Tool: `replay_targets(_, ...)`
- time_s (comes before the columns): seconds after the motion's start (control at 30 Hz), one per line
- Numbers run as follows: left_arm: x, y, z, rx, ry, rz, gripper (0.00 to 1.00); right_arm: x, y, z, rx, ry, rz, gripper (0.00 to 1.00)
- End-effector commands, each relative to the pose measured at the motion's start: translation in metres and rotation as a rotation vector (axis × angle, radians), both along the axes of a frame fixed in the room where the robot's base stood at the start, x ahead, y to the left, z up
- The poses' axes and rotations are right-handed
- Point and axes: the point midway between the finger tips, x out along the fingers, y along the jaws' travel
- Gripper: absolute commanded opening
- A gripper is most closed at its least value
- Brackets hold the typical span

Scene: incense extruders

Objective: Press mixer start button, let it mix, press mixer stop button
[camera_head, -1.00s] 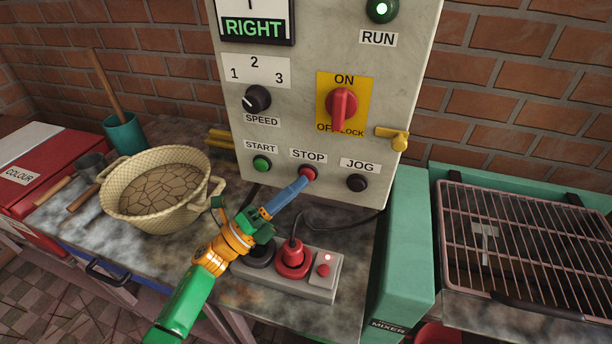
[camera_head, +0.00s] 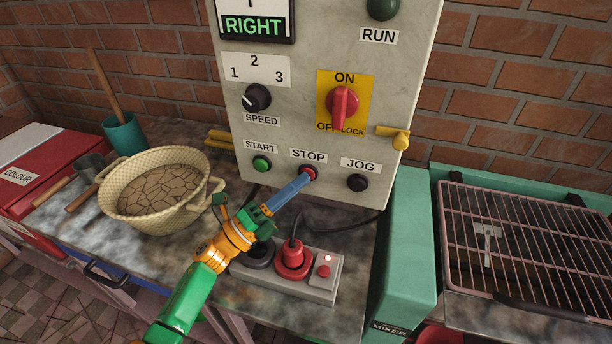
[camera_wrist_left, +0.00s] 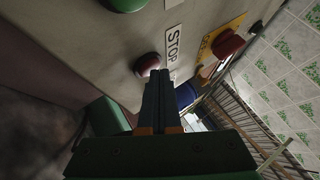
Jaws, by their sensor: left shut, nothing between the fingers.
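The grey control panel (camera_head: 300,130) stands upright on the bench. Its green START button (camera_head: 261,164) is left of the red STOP button (camera_head: 308,172). My left gripper (camera_head: 307,176) is shut and empty, with its blue fingertips at the STOP button and covering part of it. In the left wrist view the red STOP button (camera_wrist_left: 147,64) shows just beyond the fingertips (camera_wrist_left: 158,74); I cannot tell how far it is pushed in. The RUN lamp (camera_head: 383,8) is dark green and unlit. The mixer (camera_head: 400,265) is a green housing with a wire grille (camera_head: 520,235). My right gripper is not in view.
A red rotary switch (camera_head: 342,104), a SPEED knob (camera_head: 257,98) and a black JOG button (camera_head: 357,183) are on the panel. A woven basket (camera_head: 155,190) stands left on the bench.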

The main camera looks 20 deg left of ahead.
Motion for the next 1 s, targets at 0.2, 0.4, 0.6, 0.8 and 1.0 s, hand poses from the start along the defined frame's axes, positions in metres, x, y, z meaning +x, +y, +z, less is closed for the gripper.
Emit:
replay_targets(0.2, -0.005, 0.000, 0.001, -0.001, 0.001, 0.000, 0.00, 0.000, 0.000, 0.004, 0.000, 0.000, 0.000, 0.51)
replay_targets(0.4, -0.016, 0.001, 0.001, -0.002, 0.001, 0.000, 0.00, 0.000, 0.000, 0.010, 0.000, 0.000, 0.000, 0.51)
replay_targets(0.6, -0.018, 0.001, 0.000, -0.001, -0.001, 0.001, 0.00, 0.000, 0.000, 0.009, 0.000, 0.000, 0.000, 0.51)
replay_targets(0.8, -0.025, 0.001, 0.001, -0.001, 0.001, 0.001, 0.00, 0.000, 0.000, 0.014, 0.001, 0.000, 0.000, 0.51)
replay_targets(1.0, -0.045, 0.001, 0.002, 0.000, 0.001, 0.000, 0.00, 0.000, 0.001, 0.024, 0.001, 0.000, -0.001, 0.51)
